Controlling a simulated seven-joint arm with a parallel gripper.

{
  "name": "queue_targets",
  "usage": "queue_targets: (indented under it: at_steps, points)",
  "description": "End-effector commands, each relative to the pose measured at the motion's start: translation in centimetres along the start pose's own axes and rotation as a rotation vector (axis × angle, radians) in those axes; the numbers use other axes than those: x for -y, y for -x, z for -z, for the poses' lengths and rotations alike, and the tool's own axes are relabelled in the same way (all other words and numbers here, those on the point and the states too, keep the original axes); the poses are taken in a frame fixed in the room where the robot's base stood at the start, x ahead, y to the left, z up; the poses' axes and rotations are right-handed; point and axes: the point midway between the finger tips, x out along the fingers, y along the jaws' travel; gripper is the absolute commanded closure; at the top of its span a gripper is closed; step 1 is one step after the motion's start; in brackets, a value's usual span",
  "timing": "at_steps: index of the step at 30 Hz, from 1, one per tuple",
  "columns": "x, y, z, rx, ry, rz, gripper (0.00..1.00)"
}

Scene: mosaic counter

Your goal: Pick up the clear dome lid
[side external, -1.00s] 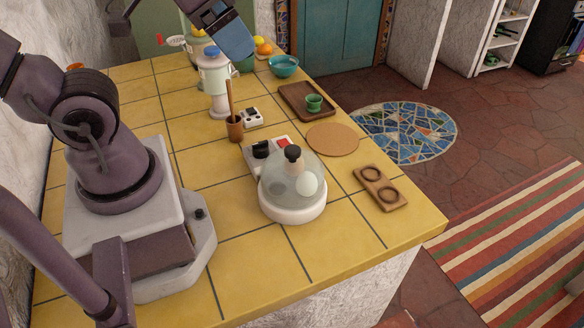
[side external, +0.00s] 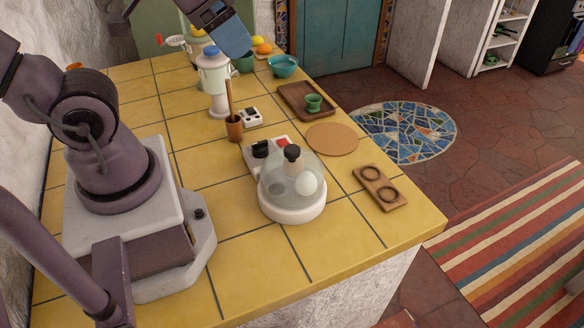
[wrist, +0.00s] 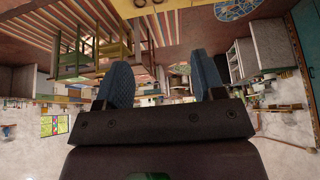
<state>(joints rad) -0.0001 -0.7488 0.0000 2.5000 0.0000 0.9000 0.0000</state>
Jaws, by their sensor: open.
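The lid is not in the wrist view.
A cork mat (side external: 332,139), a two-ring wooden board (side external: 380,188), a brown cup with a stick (side external: 234,128) and a tray (side external: 293,90) stand around. The front counter is clear.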

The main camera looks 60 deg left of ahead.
Motion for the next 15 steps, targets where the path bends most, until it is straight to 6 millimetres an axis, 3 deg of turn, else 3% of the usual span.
queue_targets:
  at_steps: [5, 15]
  points:
    - [0.1, -1.9, -0.1, 0.097, 0.002, 0.002, 0.37]
    - [0.2, -10.2, 1.4, 0.424, -0.089, -0.017, 0.37]
